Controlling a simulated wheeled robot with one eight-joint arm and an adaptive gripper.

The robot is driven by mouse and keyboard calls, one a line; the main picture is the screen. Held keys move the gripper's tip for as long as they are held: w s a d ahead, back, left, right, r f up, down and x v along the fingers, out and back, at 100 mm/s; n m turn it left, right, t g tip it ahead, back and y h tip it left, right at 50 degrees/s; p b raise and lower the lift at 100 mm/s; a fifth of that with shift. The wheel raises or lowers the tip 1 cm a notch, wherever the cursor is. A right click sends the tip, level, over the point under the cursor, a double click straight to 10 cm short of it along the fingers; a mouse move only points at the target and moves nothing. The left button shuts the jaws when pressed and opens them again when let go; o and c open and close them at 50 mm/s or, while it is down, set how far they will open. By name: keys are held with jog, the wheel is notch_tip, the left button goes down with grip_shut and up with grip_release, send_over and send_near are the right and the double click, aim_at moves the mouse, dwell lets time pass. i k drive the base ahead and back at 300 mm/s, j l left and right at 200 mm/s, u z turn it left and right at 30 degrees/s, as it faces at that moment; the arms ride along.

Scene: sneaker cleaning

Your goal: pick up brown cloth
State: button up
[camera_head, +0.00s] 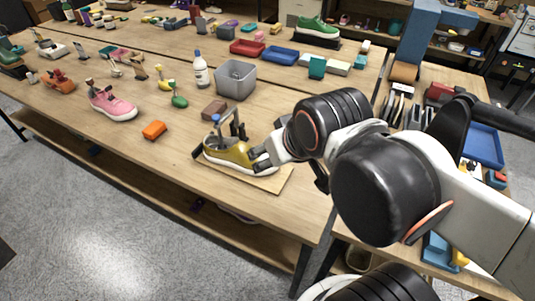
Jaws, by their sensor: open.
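A small brown block-like piece (215,109), which looks like the brown cloth, lies on the wooden table (130,148) behind a yellow sneaker (228,155). The sneaker has a white sole and rests on a flat light-brown board (275,180).
A grey bin (236,80) and a white bottle (200,71) stand behind the brown piece. The table front left of the yellow sneaker is clear.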

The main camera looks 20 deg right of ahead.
aim_at(217, 106)
jog(key=k, duration=0.65)
jog(key=z, duration=1.95)
jog(key=j+z, duration=0.2)
jog(key=j, duration=0.35)
jog(key=j+z, duration=0.2)
jog(key=j, duration=0.3)
jog(key=k+j+z, duration=0.1)
jog(key=j+z, duration=0.15)
jog(key=j, duration=0.3)
jog(key=k+j+z, duration=0.2)
jog(key=j, duration=0.3)
jog(key=k+j, duration=0.15)
jog(key=j, duration=0.25)
jog(key=k+j+z, duration=0.1)
jog(key=j, duration=0.25)
jog(key=k+j, duration=0.25)
jog(key=j, duration=0.15)
jog(key=k+j, duration=0.2)
jog(key=j, duration=0.15)
jog(key=k+j+z, duration=0.1)
jog(key=j, duration=0.3)
jog(key=k+j, duration=0.25)
jog(key=i+j+u, duration=0.2)
jog(key=i, duration=0.3)
jog(key=k+l, duration=0.05)
jog(key=l, duration=0.05)
